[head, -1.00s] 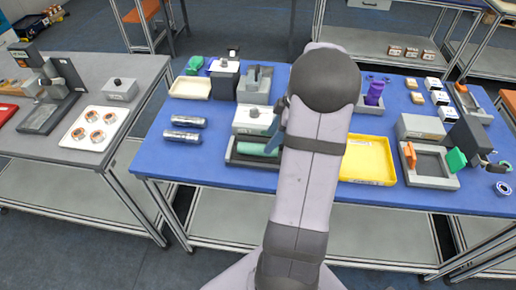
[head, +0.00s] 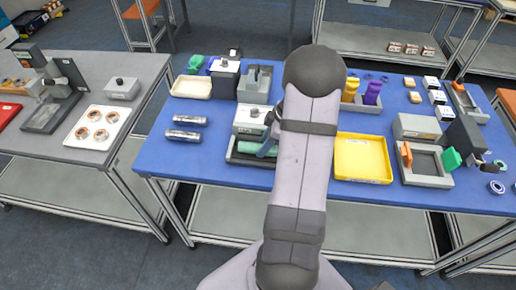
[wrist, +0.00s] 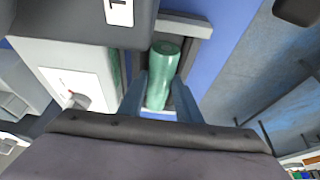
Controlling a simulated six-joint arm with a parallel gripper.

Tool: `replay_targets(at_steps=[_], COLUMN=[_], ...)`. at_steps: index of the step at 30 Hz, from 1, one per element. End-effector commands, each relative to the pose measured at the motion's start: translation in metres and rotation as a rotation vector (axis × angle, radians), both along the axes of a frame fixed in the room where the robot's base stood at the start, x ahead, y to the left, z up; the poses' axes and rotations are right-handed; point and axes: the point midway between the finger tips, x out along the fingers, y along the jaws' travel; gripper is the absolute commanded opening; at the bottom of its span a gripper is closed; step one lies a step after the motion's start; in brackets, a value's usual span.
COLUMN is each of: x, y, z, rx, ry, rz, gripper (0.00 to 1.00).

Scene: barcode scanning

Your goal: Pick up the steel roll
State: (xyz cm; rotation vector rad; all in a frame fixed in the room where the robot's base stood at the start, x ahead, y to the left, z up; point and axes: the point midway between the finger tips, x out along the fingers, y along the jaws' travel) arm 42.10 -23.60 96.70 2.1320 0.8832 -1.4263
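Two shiny steel rolls lie side by side on the left of the blue table in the head view, the far one (head: 186,120) and the near one (head: 183,134). My gripper (head: 266,148) is well to their right, low over the dark tray of a scanning station. The wrist view shows its two blue-grey fingers (wrist: 162,98) spread apart, with a green roll (wrist: 164,62) between and beyond them. The green roll (head: 247,147) rests in the tray; whether the fingers touch it cannot be told. The steel rolls are not seen in the wrist view.
The grey scanning station (head: 250,121) stands behind the tray (head: 236,160). A cream tray (head: 190,87) is behind the steel rolls. A yellow tray (head: 362,158) lies right of my arm. The table around the steel rolls is clear.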

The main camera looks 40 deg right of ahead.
Motion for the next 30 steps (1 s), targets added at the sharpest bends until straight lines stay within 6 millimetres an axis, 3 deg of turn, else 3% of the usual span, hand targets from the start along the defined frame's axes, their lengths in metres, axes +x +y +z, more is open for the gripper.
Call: replay_targets(at_steps=[14,30], x=[0.001,0.002], y=[-0.001,-0.001], z=[0.010,0.089], rx=[-0.002,-0.003], ry=[-0.005,-0.006], rz=[0.000,0.000], gripper=[0.00,0.00])
